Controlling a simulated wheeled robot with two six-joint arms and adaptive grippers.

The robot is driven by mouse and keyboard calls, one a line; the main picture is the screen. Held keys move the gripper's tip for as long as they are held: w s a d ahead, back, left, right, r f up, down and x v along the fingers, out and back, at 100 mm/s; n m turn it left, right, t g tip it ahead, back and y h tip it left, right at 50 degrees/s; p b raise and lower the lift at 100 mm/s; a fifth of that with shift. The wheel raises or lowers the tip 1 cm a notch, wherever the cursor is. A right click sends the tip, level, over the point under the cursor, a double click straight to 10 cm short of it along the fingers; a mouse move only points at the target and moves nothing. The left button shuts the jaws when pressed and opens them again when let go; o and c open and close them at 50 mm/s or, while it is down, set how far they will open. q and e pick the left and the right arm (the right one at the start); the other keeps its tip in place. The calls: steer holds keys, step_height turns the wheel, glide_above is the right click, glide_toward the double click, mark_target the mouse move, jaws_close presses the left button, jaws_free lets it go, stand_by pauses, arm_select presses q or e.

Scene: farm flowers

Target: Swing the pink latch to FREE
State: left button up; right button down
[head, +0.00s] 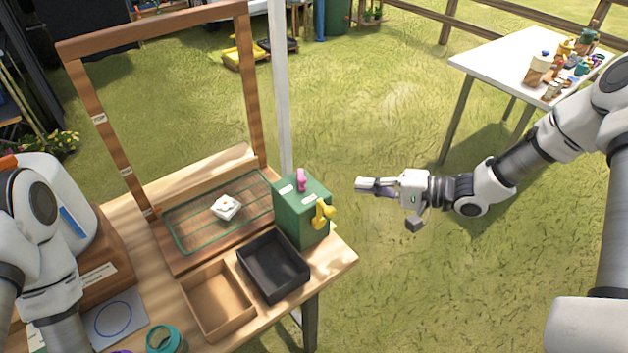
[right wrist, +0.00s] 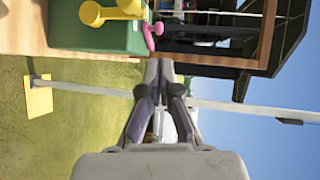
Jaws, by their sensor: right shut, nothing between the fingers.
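The pink latch (head: 301,180) stands on the top of a green box (head: 288,222) at the right end of the wooden table. It also shows in the right wrist view (right wrist: 152,32), sticking out from the green box (right wrist: 95,38). My right gripper (head: 364,184) is shut and empty, in the air to the right of the box and apart from the latch. Its closed fingers (right wrist: 160,75) point toward the box side in the right wrist view. Small labels on the box top are too small to read. My left gripper is not visible; only its arm shows at the left edge.
A yellow knob or handle (head: 323,214) sticks out of the box's right side. A black tray (head: 291,284) and a tan tray (head: 219,331) stand in front. A tall wooden frame (head: 90,115) rises behind. Open grass lies right of the table.

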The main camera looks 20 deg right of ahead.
mark_target(310, 196)
steer(key=p+x, duration=0.2)
steer(key=x, duration=0.9)
steer(key=shift+w+a, duration=0.15)
steer(key=shift+a, duration=0.05)
steer(key=shift+d+f, duration=0.1)
steer(key=shift+a, duration=1.2)
steer(key=shift+d, duration=0.15)
